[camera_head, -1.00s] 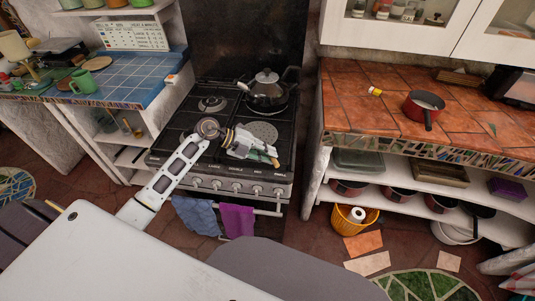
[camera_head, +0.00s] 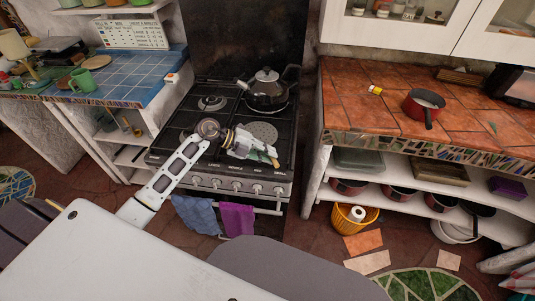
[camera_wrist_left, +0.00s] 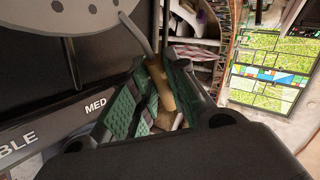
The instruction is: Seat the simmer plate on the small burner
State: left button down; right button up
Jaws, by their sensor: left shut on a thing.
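The simmer plate (camera_head: 263,131) is a grey perforated disc above the front right of the black stove (camera_head: 179,150). Its wooden handle (camera_head: 274,161) points toward the front. In the left wrist view the disc (camera_wrist_left: 72,16) fills the upper left, and the handle (camera_wrist_left: 162,84) lies between the green finger pads. My left gripper (camera_head: 256,149) is shut on this handle. I cannot tell whether the disc touches the grate. The rear left burner (camera_head: 212,103) is bare; what lies under the disc is hidden, so I cannot tell which burner is the small one. My right gripper is out of view.
A kettle (camera_head: 266,92) stands on the rear right of the stove. Knobs and a rail with a blue towel (camera_head: 197,213) and a purple towel (camera_head: 237,219) are along the stove front. The tiled counter to the right holds a red pan (camera_head: 423,104).

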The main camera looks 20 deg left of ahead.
pick_arm(q)
jog(key=shift+f, duration=0.1)
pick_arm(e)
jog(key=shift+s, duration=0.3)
pick_arm(q)
jog(key=c, duration=1.3)
grip_release()
jog(key=shift+f, duration=0.15)
jog(key=shift+v, duration=1)
jog(key=v, duration=1)
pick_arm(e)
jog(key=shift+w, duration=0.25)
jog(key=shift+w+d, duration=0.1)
